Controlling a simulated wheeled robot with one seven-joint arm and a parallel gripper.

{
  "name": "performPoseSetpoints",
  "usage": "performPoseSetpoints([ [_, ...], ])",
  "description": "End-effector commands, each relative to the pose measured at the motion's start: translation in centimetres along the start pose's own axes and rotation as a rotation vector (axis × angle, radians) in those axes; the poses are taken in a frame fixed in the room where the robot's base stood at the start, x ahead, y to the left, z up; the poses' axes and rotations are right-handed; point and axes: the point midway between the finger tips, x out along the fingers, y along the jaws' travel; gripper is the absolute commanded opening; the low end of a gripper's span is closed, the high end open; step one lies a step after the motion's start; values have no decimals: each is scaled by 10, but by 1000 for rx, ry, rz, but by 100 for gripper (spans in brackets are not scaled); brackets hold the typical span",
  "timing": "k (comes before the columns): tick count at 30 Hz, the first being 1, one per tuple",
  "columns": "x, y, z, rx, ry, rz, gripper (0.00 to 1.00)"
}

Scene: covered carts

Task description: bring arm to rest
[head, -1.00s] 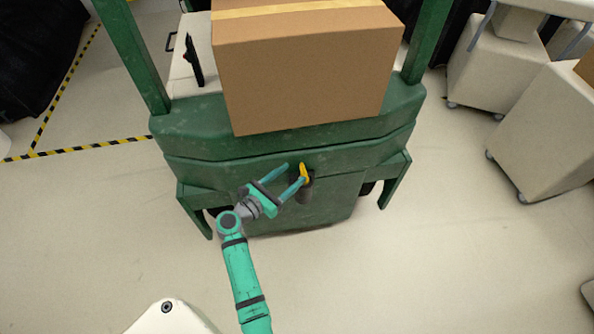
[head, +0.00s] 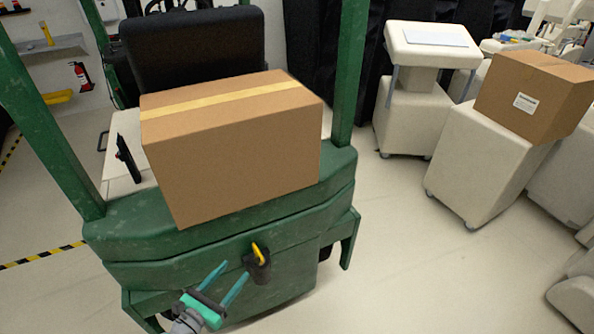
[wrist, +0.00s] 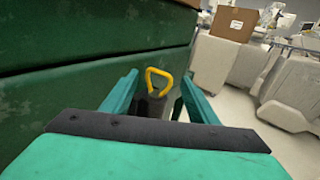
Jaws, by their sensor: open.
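My gripper (head: 232,282) is open and empty, in front of the green cart's (head: 215,240) near side. Its teal fingers point toward the cart. A yellow loop handle (head: 258,252) on a dark holder (head: 258,268) sits on the cart's front face, just beyond and to the right of the fingertips in the head view. In the wrist view the yellow handle (wrist: 158,78) shows between the two fingers and apart from them. Most of my arm is below the head view.
A large cardboard box (head: 235,150) sits on the cart between green posts (head: 50,110). Cream carts (head: 480,165) stand at the right, one bearing a smaller cardboard box (head: 535,95). Open floor (head: 420,265) lies right of the green cart.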

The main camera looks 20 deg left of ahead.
Motion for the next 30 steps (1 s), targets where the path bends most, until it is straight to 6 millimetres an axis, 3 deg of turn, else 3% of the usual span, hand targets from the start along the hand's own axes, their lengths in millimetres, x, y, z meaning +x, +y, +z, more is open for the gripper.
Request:
performPoseSetpoints([
  [4, 2, -4, 0, -10, -6, -3, 54],
  [7, 10, -26, 2, -65, -42, -16, 54],
  [12, 28, -104, 17, -305, -176, -66, 54],
  [16, 28, -168, 32, -561, -279, -114, 54],
  [24, -9, -270, 54, -1141, -404, -200, 54],
  [30, -52, -321, 61, -1599, -418, -234, 54],
])
